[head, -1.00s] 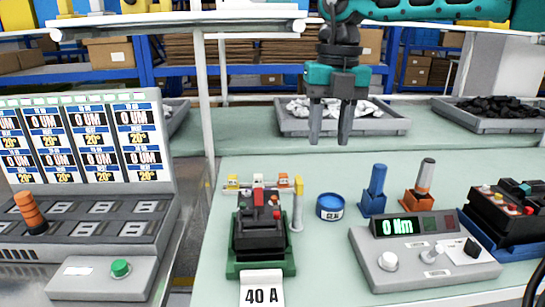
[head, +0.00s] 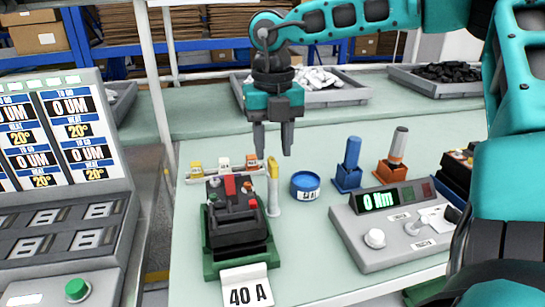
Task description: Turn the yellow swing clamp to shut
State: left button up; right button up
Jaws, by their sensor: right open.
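The yellow swing clamp (head: 273,167) sits on a pale post just right of the black breaker (head: 236,230). Its yellow part does not lie across the breaker. The breaker, with a red part on top, stands in a green holder (head: 255,270) with a "40 A" card in front. My right gripper (head: 274,153) points down with its two fingers apart and empty. In the picture its fingertips are at the top of the clamp, one on each side. I cannot tell whether they touch it or are at its depth. My left gripper is out of view.
A blue round tin (head: 305,186) stands close right of the clamp. Blue (head: 350,160) and orange (head: 395,155) holders with upright tools stand farther right, behind a grey meter box (head: 385,235) reading "0 Nm". A rail with small blocks is behind the breaker. A display console (head: 65,185) is at left.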

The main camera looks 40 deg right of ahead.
aim_at(271, 165)
jog(key=shift+f, duration=1.35)
jog(key=shift+c, duration=0.2)
grip_shut()
